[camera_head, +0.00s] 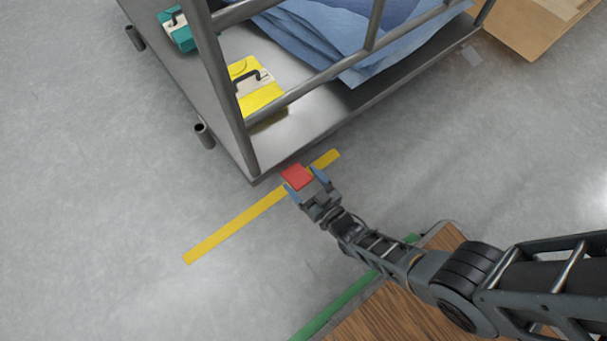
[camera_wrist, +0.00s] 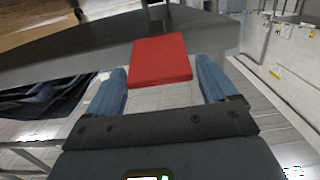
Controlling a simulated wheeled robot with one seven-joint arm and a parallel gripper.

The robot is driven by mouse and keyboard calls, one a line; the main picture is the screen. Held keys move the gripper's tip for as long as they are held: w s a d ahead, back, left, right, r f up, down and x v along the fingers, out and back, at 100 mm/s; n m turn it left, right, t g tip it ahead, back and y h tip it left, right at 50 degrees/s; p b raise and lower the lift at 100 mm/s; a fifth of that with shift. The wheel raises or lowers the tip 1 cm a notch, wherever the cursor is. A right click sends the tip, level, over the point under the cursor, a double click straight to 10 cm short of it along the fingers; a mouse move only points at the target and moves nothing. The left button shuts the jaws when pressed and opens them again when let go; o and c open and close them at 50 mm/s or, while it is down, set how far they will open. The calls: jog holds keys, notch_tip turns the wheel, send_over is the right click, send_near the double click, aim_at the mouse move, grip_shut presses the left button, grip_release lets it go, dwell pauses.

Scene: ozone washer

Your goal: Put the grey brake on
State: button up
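A flat red pedal (camera_head: 296,176) sticks out at the near lower corner of the grey metal cart (camera_head: 300,124). It also shows in the wrist view (camera_wrist: 160,62), in front of the cart's grey edge (camera_wrist: 70,55), with a dark bracket behind it. My gripper (camera_head: 304,179) is open, with its blue fingers on either side of the red pedal. In the wrist view, gaps show between the pedal and each finger. I see no grey brake lever; the only pedal in view is red.
The cart carries a yellow case (camera_head: 258,96), a green case (camera_head: 175,30) and blue sheets (camera_head: 335,35) behind grey rails. A yellow floor stripe (camera_head: 235,222) runs under the gripper. A wooden box (camera_head: 525,35) stands at upper right. The floor at left is clear.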

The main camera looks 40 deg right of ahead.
jog(key=shift+o, duration=0.5)
jog(key=s+p, duration=0.2)
jog(key=s, duration=0.5)
jog(key=shift+s+r+p, duration=0.2)
jog(key=shift+s+p, duration=0.1)
jog(key=shift+s, duration=0.1)
